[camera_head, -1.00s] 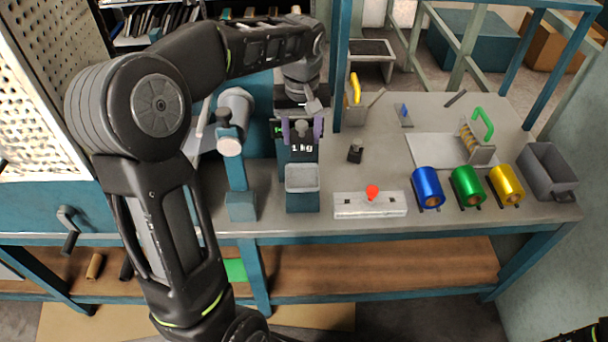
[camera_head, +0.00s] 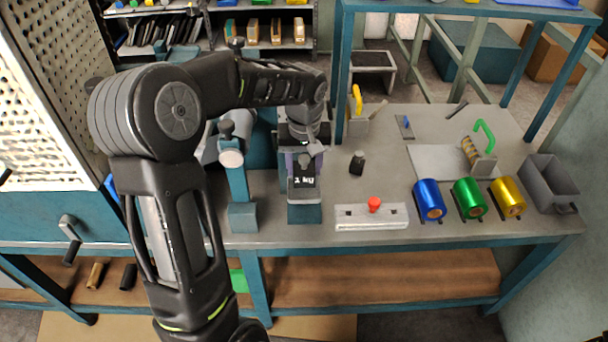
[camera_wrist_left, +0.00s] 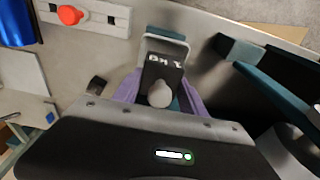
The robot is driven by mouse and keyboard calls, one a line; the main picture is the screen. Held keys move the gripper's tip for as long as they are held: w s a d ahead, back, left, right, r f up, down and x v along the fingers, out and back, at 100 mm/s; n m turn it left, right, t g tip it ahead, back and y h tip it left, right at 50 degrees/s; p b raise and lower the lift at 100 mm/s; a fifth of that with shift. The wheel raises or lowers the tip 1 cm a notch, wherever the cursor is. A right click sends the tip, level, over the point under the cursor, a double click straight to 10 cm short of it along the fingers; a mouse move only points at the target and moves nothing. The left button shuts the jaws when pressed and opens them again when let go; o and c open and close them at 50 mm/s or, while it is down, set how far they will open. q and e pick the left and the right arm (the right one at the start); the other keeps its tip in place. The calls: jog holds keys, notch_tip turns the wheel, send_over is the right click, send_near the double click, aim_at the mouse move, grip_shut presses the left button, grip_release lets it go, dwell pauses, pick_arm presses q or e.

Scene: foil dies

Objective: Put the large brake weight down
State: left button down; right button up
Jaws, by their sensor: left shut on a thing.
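The large brake weight (camera_head: 304,183) is a black block marked "1 kg" with a knob on top. My left gripper (camera_head: 303,160) is shut on it, its purple fingers on either side of the knob. The weight is at the grey open-topped holder on a teal block (camera_head: 305,214) near the bench's front. In the left wrist view the weight (camera_wrist_left: 162,72) is inside the outline of the grey holder rim (camera_wrist_left: 166,40), between the fingers (camera_wrist_left: 158,95). I cannot tell whether it touches the holder's floor. My right gripper is not in view.
A small black weight (camera_head: 357,163) stands to the right. A white plate with a red knob (camera_head: 374,204) lies near the front edge. Blue (camera_head: 429,200), green (camera_head: 468,198) and gold (camera_head: 508,197) rolls and a grey bin (camera_head: 548,182) are further right. A teal post (camera_head: 239,190) stands close on the left.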

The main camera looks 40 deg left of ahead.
aim_at(304, 176)
pick_arm(q)
jog(key=shift+f, duration=1.65)
jog(key=shift+f, duration=0.15)
jog(key=c, duration=0.6)
grip_release()
jog(key=shift+c, duration=0.2)
jog(key=r, duration=0.4)
jog(key=s+r, duration=0.1)
jog(key=r, duration=0.3)
jog(key=d+r, duration=0.1)
jog(key=r, duration=0.3)
jog(key=shift+s, duration=0.15)
